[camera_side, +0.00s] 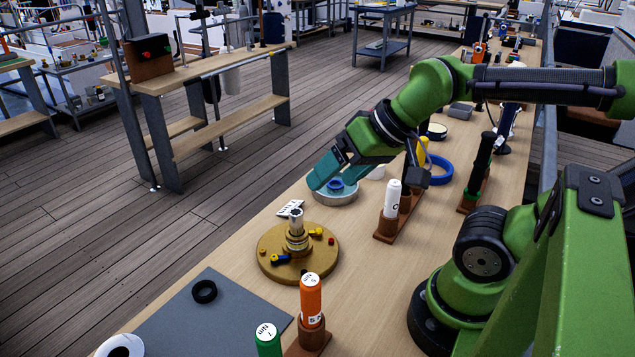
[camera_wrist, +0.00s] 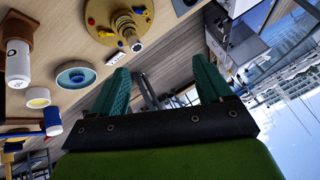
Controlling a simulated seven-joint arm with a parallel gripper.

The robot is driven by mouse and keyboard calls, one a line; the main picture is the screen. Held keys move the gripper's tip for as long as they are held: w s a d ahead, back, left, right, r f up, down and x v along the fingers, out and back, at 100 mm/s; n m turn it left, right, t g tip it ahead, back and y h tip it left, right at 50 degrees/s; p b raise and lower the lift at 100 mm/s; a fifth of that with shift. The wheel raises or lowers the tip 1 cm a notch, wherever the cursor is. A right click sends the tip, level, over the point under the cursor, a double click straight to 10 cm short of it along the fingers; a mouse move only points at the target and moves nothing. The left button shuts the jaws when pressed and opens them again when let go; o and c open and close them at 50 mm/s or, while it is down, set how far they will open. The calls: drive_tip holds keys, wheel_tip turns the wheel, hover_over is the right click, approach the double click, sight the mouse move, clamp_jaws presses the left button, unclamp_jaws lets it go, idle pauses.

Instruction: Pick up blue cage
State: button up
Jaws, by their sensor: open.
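A small blue ring, which looks like the blue cage (camera_side: 336,184), sits in a round shallow dish (camera_side: 337,198) on the bench. In the wrist view the blue ring (camera_wrist: 76,77) lies in the dish (camera_wrist: 90,67) left of my fingers. My gripper (camera_side: 331,180) has two teal fingers, spread apart with nothing between them. In the side view the fingers overlap the dish's back edge, and their exact height above it is hard to tell. In the wrist view my gripper (camera_wrist: 160,68) points past the bench edge toward the floor, not straight at the ring.
A round wooden base with a metal hub (camera_side: 296,245) stands in front of the dish. A white bottle (camera_side: 392,198) in a brown rack is to the right. A larger blue ring (camera_side: 447,171) lies behind. A grey mat (camera_side: 205,325) with a black ring is in front.

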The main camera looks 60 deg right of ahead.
drive_tip(key=w+d+f+m+g+h, duration=0.1)
drive_tip(key=w+d+f+m+g, duration=0.1)
drive_tip(key=w+d, duration=0.5)
drive_tip(key=w+d+f+m+g, duration=0.1)
drive_tip(key=w+d+f+g, duration=0.2)
drive_tip(key=d, duration=0.9)
drive_tip(key=w+d+f+m+g+h, duration=0.1)
drive_tip(key=w+d+m+g, duration=0.1)
drive_tip(key=w+d, duration=0.55)
drive_tip(key=f, duration=0.5)
drive_tip(key=s+d+f, duration=0.1)
drive_tip(key=f, duration=1.1)
drive_tip(key=shift+s+d, duration=0.15)
drive_tip(key=shift+s, duration=0.15)
drive_tip(key=shift+c, duration=0.4)
